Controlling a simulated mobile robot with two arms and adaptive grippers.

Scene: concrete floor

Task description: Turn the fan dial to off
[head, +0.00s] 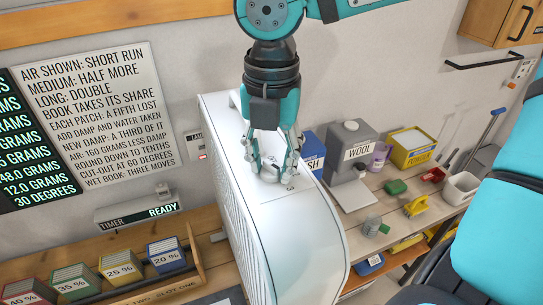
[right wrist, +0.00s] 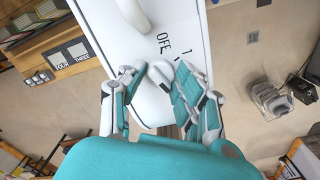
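The fan (head: 300,235) is a tall white unit with a curved top and a grilled side. Its dial (right wrist: 160,75) is a small white knob on the top face, with the printed marks OFF (right wrist: 164,43) and 1 (right wrist: 187,56) beside it in the right wrist view. My right gripper (head: 271,174) points down at the top of the fan, its fingers on either side of the dial. It also shows in the right wrist view (right wrist: 160,72), fingertips close to the knob; I cannot tell whether they press on it. The fingers partly hide the dial in the head view. My left gripper is not in view.
A bench (head: 400,190) at the right bears a grey WOOL container (head: 352,143), a yellow box (head: 411,147) and a white bin (head: 461,188). A rack (head: 200,270) with percent-marked boxes is at the left. A timer (head: 140,212) reads READY on the wall.

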